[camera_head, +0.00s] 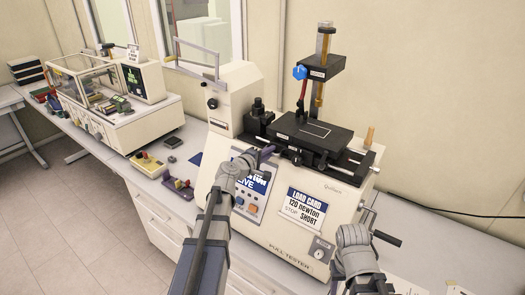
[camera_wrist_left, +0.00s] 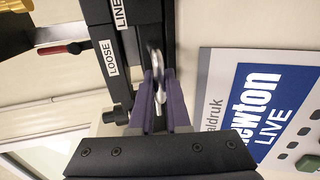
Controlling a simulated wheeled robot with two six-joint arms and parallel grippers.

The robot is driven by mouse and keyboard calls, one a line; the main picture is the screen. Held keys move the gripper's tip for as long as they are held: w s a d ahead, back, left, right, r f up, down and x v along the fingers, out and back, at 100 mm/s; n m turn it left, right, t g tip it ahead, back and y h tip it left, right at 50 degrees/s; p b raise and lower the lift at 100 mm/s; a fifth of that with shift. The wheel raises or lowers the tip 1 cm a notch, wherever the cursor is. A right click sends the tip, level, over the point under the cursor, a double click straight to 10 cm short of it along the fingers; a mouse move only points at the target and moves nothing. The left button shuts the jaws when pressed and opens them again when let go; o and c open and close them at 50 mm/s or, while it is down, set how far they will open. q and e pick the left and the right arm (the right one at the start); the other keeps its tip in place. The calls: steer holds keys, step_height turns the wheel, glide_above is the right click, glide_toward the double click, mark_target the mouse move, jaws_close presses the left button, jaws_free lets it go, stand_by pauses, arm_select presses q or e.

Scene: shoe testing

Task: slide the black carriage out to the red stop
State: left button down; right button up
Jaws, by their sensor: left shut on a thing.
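The black carriage (camera_head: 312,132) looks like the flat black block with a pale outlined rectangle on top of the pull tester (camera_head: 300,205). My left gripper (camera_head: 266,151) is at the front left of it. In the left wrist view the purple fingers (camera_wrist_left: 160,108) are shut on a slim silver metal piece (camera_wrist_left: 157,78) beside black rails labelled LOOSE and LINE. Whether that piece belongs to the carriage cannot be told. A small red part (camera_wrist_left: 75,47) shows at the upper left there; I cannot tell if it is the red stop. My right gripper is not visible, only its arm.
A black crank handle (camera_head: 387,238) sticks out at the tester's right. A yellow box (camera_head: 149,165) and a purple tray (camera_head: 178,187) lie left of the tester. A glazed machine (camera_head: 110,90) stands farther left.

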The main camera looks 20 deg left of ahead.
mark_target(277, 155)
arm_select(q)
steer(key=d, duration=0.1)
steer(key=s+d, duration=0.1)
steer(key=shift+d, duration=0.65)
steer(key=shift+w+a, duration=0.1)
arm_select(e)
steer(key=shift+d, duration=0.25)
arm_select(q)
steer(key=c, duration=1.2)
jaws_free()
steer(key=shift+a, duration=0.3)
steer(key=shift+o, duration=0.2)
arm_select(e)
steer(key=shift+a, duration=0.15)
arm_select(q)
steer(key=shift+d, duration=0.1)
steer(key=p+v, duration=0.1)
steer(key=v, duration=0.6)
steer(key=shift+s+p, duration=0.35)
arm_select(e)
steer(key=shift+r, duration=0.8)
